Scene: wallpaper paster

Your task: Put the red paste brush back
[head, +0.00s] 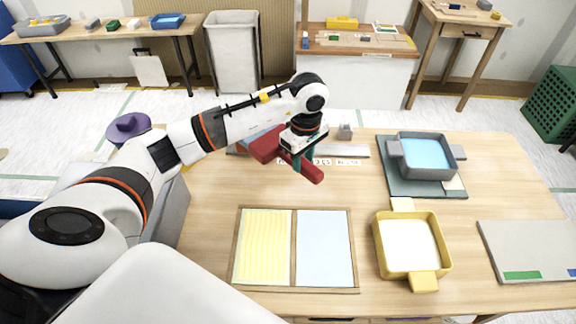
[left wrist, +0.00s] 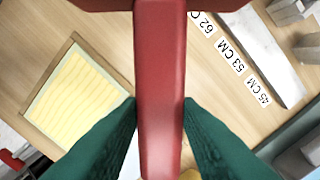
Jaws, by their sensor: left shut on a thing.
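The red paste brush (head: 312,174) is held in the air above the back middle of the table. My left gripper (head: 303,163) is shut on its handle, with green fingers on either side of it. The wide red end points back left and the handle points front right. In the left wrist view the red brush (left wrist: 160,70) runs down the middle between the green fingers. The yellow tray (head: 380,250) with white contents and the grey tray (head: 398,172) with blue contents stand at the right. My right gripper is not in view.
A wooden frame (head: 294,250) with a yellow striped sheet and a pale blue sheet lies at the front. A marked ruler strip (head: 350,150) lies behind the brush. A grey board (head: 530,245) lies at the right. Bare tabletop shows between brush and frame.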

